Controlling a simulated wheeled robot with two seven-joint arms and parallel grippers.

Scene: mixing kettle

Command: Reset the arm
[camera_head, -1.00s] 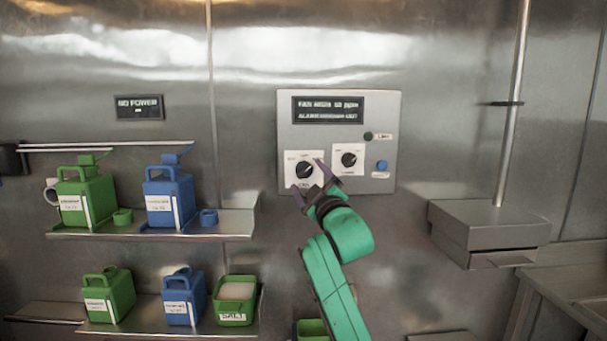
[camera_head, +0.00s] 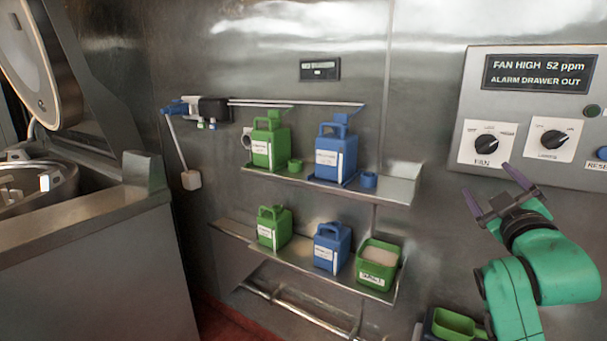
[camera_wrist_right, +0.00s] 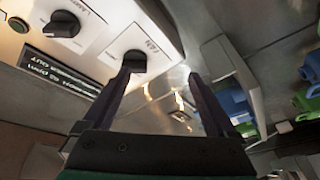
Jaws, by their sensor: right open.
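My right arm is green and comes in from the lower right of the head view. Its gripper (camera_head: 494,203) has dark purple fingers spread apart with nothing between them. It is just below the fan knob (camera_head: 487,144) on the grey control panel (camera_head: 463,187), apart from it in the head view. In the right wrist view the fingers (camera_wrist_right: 158,82) are spread, and the fan knob (camera_wrist_right: 134,61) shows beyond one fingertip; whether they touch I cannot tell. The panel display (camera_head: 538,72) reads "FAN HIGH 52 ppm" and "ALARM DRAWER OUT". My left gripper is out of view.
A kettle (camera_head: 40,185) with a raised lid (camera_head: 28,62) stands at left. A green container (camera_head: 453,324) is below my right arm. The wall between shelves and panel is clear.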

